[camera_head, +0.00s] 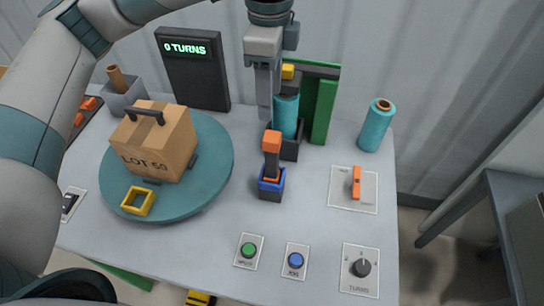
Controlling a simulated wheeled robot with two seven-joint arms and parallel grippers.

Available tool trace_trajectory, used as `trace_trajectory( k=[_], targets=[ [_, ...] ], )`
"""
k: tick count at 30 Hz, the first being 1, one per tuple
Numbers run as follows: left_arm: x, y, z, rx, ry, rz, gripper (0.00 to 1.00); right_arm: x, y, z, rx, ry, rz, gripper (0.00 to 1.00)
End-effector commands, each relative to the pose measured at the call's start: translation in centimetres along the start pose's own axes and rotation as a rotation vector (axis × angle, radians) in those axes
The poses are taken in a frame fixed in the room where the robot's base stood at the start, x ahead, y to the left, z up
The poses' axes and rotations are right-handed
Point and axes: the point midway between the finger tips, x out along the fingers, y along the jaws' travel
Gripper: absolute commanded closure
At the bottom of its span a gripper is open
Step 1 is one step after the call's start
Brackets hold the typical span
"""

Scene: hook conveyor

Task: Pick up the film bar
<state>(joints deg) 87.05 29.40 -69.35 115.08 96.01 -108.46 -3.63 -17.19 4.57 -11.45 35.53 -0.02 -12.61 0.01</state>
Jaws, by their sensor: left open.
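A dark upright bar with an orange top, which looks like the film bar (271,157), stands in a small blue holder (271,189) near the middle of the table. My left gripper (265,116) comes down from above with its fingers pointing down. Its tips are just above and behind the orange top, apart from it as far as I can tell. The fingers overlap in this view, so their gap is hidden, and nothing shows between them. My right gripper is not in view.
A teal film roll (286,116) in a dark carriage by a green mast (323,108) stands close behind the gripper. A carton (153,144) sits on the teal turntable (216,171) at left. A spare roll (376,126) stands at right. Buttons and a dial line the front.

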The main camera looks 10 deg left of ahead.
Motion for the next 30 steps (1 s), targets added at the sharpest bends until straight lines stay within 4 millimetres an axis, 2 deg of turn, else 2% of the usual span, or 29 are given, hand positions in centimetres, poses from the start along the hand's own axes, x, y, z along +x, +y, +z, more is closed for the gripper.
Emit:
trace_trajectory(
  k=[6,12,17,26,30],
  targets=[
    [3.8,0.1,0.0,0.000,-0.001,0.004,0.48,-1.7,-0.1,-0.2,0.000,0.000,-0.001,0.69],
    [6.5,0.0,0.0,-0.002,-0.001,0.001,0.48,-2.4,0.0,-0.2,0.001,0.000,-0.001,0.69],
    [7.3,0.0,0.0,0.000,0.000,0.000,0.48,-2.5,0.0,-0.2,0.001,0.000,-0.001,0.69],
    [7.3,0.0,0.0,0.000,0.000,0.000,0.48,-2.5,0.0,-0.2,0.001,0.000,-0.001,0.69],
    [7.8,0.1,-0.1,-0.001,-0.001,0.001,0.48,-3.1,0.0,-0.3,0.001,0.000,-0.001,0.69]
  ],
)
